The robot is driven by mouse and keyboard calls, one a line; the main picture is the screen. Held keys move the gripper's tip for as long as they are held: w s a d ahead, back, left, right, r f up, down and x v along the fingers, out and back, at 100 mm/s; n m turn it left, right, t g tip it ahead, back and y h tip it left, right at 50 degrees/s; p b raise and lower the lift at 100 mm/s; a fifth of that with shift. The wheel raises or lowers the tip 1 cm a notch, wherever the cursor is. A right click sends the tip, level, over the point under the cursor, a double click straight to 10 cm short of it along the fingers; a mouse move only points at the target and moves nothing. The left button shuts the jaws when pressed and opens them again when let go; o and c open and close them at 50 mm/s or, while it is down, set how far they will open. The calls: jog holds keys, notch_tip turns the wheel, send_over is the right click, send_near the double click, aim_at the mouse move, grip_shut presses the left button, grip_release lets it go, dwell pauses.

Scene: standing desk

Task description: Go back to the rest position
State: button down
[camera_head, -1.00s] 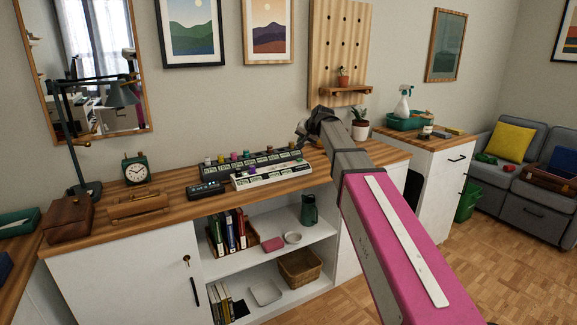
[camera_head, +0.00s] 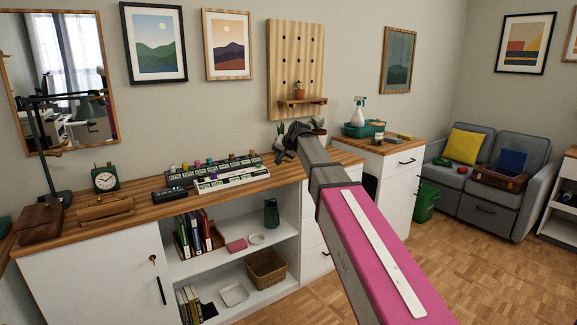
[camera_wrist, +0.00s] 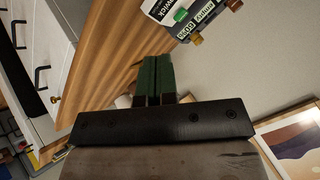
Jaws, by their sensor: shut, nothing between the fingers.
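My gripper (camera_wrist: 156,68) shows in the wrist view with its two dark green fingers side by side, shut and empty. In the head view my gripper (camera_head: 286,144) is at the end of my grey and pink arm, held out over the right part of the wooden desk top (camera_head: 318,166). It hides part of a potted plant (camera_head: 318,128) behind it. The fingertips are too small to make out in the head view. The wrist view also shows part of a labelled rack (camera_wrist: 170,12) beyond the fingers.
A tiered rack of small bottles (camera_head: 225,178), a clock (camera_head: 104,178) and a lamp (camera_head: 50,160) stand on the desk. A pegboard (camera_head: 296,60) hangs behind my gripper. A white cabinet (camera_head: 398,190) and a grey sofa (camera_head: 480,205) stand to the right.

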jog(key=s+d+f+g+h, duration=0.2)
jog(key=s+d+f, duration=0.45)
jog(key=f, duration=0.45)
jog(key=s+d+f+g+h, duration=0.1)
jog(key=s+d+f, duration=0.6)
jog(key=f, duration=0.5)
jog(key=s+d+f+g+h, duration=0.1)
jog(key=s+d+f, duration=0.2)
jog(key=s, duration=0.3)
jog(key=s+d+f+g+h, duration=0.1)
jog(key=s+d+f, duration=0.2)
jog(key=s+f, duration=0.3)
jog(key=s+d+f+n+g+h, duration=0.1)
jog(key=s+d+f+g, duration=0.1)
jog(key=s+f, duration=0.3)
jog(key=s+d, duration=0.1)
jog(key=s, duration=0.2)
